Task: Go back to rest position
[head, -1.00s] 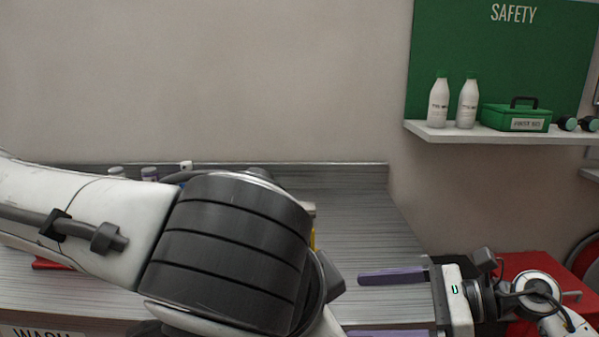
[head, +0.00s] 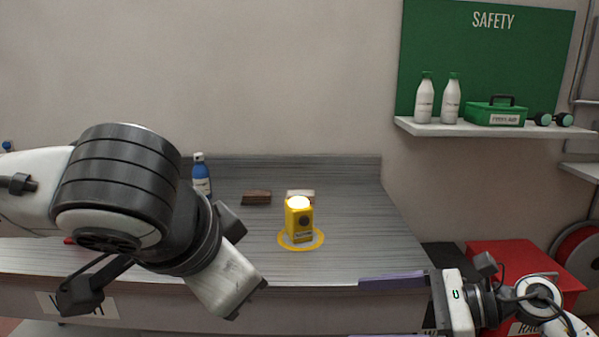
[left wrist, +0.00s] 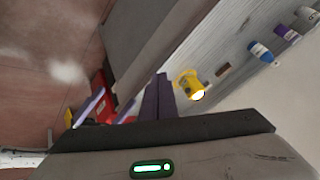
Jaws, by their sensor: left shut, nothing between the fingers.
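My left arm comes in from the left in the head view, bent over the counter's left part, with its pale wrist end pointing down and right. The fingers of my left gripper (left wrist: 159,97) show in the left wrist view as two dark purple fingers side by side, shut and empty. In the head view these fingers are not visible. My right gripper (head: 361,308) is at the lower right in the head view, in front of the counter. Its two purple fingers point left, wide apart, with nothing between them.
A yellow lamp unit (head: 299,223) with a lit top stands in a yellow ring on the grey counter (head: 360,220). A blue bottle (head: 201,176) and brown block (head: 256,198) are behind. A red cabinet (head: 510,262) is right, below a shelf (head: 480,128) with bottles.

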